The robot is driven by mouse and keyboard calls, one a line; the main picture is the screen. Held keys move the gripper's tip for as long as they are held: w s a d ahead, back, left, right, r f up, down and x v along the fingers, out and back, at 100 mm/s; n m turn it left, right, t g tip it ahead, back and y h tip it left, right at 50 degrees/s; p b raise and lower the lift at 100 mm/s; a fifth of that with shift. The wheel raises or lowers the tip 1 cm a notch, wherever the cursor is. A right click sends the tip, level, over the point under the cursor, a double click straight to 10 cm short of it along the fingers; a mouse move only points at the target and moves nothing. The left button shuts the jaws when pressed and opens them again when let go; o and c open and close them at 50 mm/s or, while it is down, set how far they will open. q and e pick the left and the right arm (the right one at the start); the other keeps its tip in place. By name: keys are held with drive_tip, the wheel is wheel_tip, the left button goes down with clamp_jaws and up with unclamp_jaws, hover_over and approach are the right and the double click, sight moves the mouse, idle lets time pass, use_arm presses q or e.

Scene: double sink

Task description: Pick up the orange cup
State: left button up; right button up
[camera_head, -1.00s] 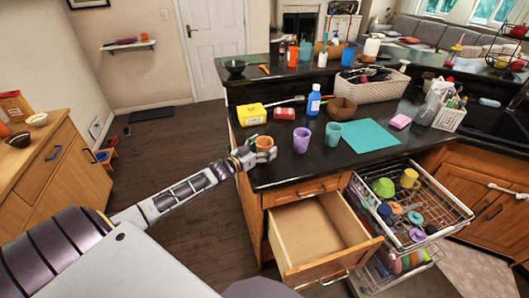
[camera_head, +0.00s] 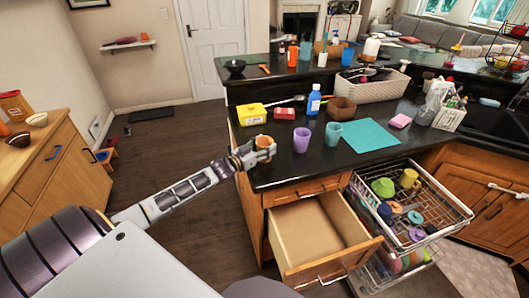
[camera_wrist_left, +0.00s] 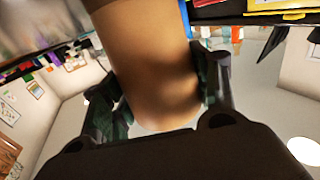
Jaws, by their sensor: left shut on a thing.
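The orange cup (camera_head: 264,142) is at the left end of the dark counter in the head view. My left gripper (camera_head: 262,154) is shut on it, with its fingers on either side. In the left wrist view the cup (camera_wrist_left: 150,65) fills the middle, large and blurred, between the two fingers of the left gripper (camera_wrist_left: 160,95). I cannot tell whether the cup's base touches the counter. My right gripper is in neither view.
A purple cup (camera_head: 301,139) and a teal cup (camera_head: 333,133) stand to the right on the counter. A yellow box (camera_head: 251,114) and a red box (camera_head: 285,113) are behind. An open drawer (camera_head: 308,231) and a pulled-out dish rack (camera_head: 452,206) jut out below.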

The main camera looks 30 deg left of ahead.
use_arm(q)
drive_tip(key=shift+r, duration=0.15)
drive_tip(key=shift+r, duration=4.9)
drive_tip(key=shift+s+f, duration=0.1)
drive_tip(key=shift+s, duration=0.05)
